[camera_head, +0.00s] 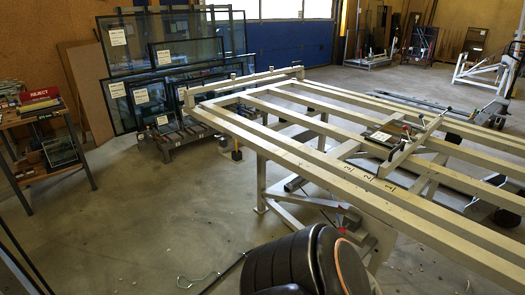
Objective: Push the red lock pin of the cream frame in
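The cream frame (318,163) is a large slatted table that fills the right half of the head view. It lies flat on cream legs. A small red part (342,229), which looks like the lock pin, shows low under the frame's near side, by the leg structure. It is small, and I cannot tell how far in it sits. A black ribbed part with an orange ring, apparently mine, stands just in front of it and hides some of the leg area. Neither of my grippers shows in this view.
A rack of glass panes (190,50) stands behind the frame's left end. A small bench (45,140) with a red reject sign stands at the far left. A thin hooked rod (200,279) shows low in front. The concrete floor (160,220) left of the frame is mostly clear.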

